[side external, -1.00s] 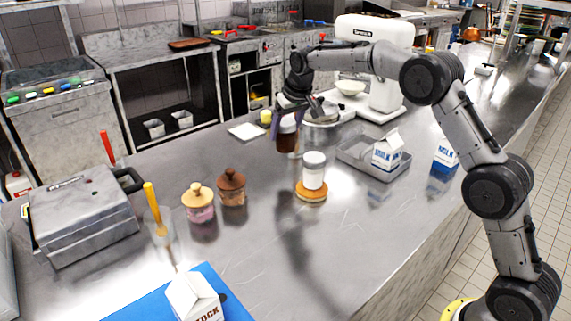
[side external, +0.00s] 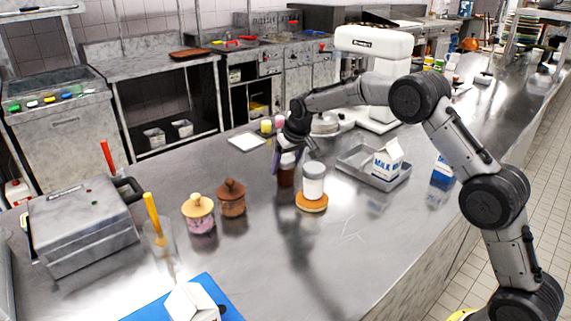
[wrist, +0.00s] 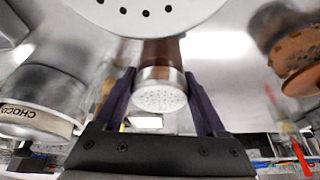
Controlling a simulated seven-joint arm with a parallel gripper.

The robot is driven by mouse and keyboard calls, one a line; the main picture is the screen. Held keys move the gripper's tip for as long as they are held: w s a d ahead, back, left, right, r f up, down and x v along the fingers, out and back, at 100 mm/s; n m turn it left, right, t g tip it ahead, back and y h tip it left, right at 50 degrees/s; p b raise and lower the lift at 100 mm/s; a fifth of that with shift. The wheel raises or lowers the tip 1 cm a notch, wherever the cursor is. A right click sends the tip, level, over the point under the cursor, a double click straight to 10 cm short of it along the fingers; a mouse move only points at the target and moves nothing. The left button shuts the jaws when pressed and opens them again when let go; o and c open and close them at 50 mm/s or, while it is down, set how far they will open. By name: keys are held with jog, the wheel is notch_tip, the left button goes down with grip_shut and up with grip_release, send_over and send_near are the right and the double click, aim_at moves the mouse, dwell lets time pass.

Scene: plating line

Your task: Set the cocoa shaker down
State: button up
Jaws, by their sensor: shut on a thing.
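The cocoa shaker (side external: 287,174) is brown with a silver lid. My gripper (side external: 284,153) is shut on it, with a dark purple finger on either side. In the wrist view the shaker's perforated silver lid (wrist: 160,92) shows between the two fingers, with the brown body behind it. The shaker looks upright, at or very near the steel counter (side external: 262,262); I cannot tell whether its base touches.
A metal tray (side external: 352,164) with a milk carton (side external: 387,158) is to the right. A white mixer (side external: 372,42) stands behind. The front middle of the counter is clear.

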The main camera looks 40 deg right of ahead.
jog(key=o, duration=1.5)
jog(key=shift+f, duration=0.1)
jog(key=v, duration=1.2)
jog(key=shift+r, duration=0.3)
jog(key=s+a+r, duration=0.1)
jog(key=s+r, duration=0.3)
jog(key=s, duration=0.6)
jog(key=s+a+r, duration=0.1)
jog(key=s+r, duration=0.3)
jog(key=s, duration=0.5)
jog(key=shift+n+t+y, duration=0.4)
jog(key=shift+n+t, duration=0.1)
jog(key=shift+n, duration=0.4)
jog(key=s+f, duration=0.2)
jog(key=s, duration=0.5)
jog(key=s+a+f, duration=0.1)
jog(key=s+f, duration=0.1)
jog(key=s, duration=0.5)
jog(key=s+a+f, duration=0.1)
jog(key=s+f, duration=0.2)
jog(key=s, duration=0.5)
jog(key=shift+a+f, duration=0.1)
